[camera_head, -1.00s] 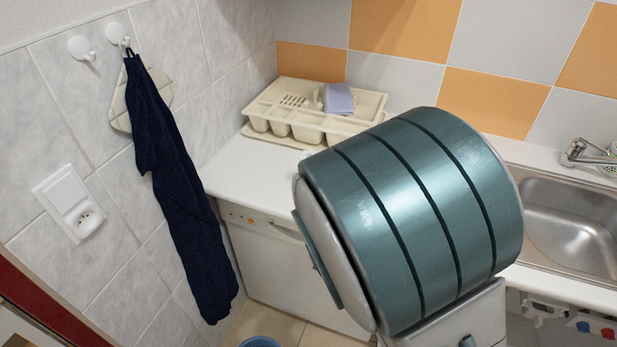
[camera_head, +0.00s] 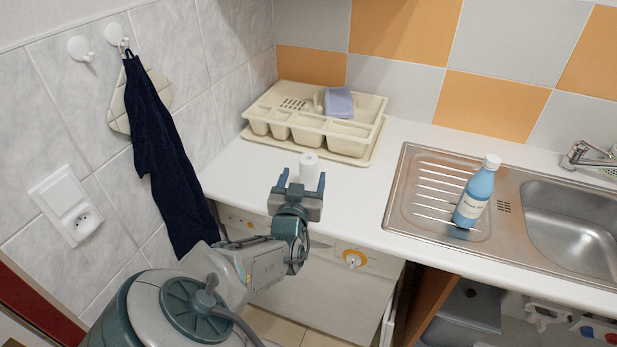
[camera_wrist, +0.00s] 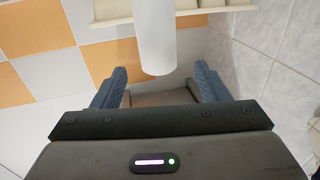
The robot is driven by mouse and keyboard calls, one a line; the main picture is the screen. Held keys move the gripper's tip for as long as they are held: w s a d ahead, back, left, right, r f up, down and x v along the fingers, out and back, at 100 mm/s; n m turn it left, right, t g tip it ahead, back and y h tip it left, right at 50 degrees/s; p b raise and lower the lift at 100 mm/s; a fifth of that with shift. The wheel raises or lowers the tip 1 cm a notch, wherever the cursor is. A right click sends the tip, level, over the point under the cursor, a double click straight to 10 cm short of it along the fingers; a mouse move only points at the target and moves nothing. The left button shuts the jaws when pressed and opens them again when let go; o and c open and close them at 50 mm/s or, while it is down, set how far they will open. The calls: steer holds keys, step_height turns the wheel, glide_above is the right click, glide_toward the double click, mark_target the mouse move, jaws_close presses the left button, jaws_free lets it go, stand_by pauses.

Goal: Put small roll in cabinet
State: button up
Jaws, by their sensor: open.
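The small white roll (camera_head: 308,166) stands upright on the white counter near its front edge. In the wrist view the roll (camera_wrist: 155,35) hangs down from the top middle, lined up between the fingers. My gripper (camera_head: 302,178) is open, its two blue fingers at either side of the roll's near side; I cannot tell whether they touch it. The gripper (camera_wrist: 160,72) also shows in the wrist view with a wide gap. An open cabinet (camera_head: 434,300) with a wooden side panel lies under the sink at the right; its inside is partly visible.
A cream cutlery tray (camera_head: 290,122) with a purple cloth (camera_head: 338,101) stands behind the roll. A blue bottle (camera_head: 474,195) stands on the steel sink drainer (camera_head: 425,200). A dark towel (camera_head: 172,160) hangs at the left. The counter between tray and sink is clear.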

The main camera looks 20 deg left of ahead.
mark_target(309, 154)
steer(key=shift+w+a+f+p, duration=0.2)
steer(key=shift+w+p, duration=0.2)
steer(key=shift+w, duration=1.6)
steer(key=shift+w+a+f+p, duration=0.15)
steer(key=shift+w+p, duration=0.25)
steer(key=shift+w, duration=1.55)
steer(key=shift+r, duration=0.1)
steer(key=c, duration=1.2)
steer(key=shift+r, duration=0.15)
steer(key=shift+r, duration=0.6)
step_height(309, 154, up, 2)
steer(key=shift+r+b, duration=0.2)
steer(key=shift+b, duration=0.2)
steer(key=shift+s+d+r+b, duration=0.1)
steer(key=shift+d+r+b, duration=0.15)
steer(key=shift+d+r, duration=1.3)
steer(key=shift+w+d+r+b, duration=0.15)
steer(key=shift+d+r, duration=0.65)
steer(key=shift+d, duration=1.55)
steer(key=shift+s+d+r+b, duration=0.15)
steer(key=shift+d+r+b, duration=0.15)
steer(key=shift+d+r, duration=1.25)
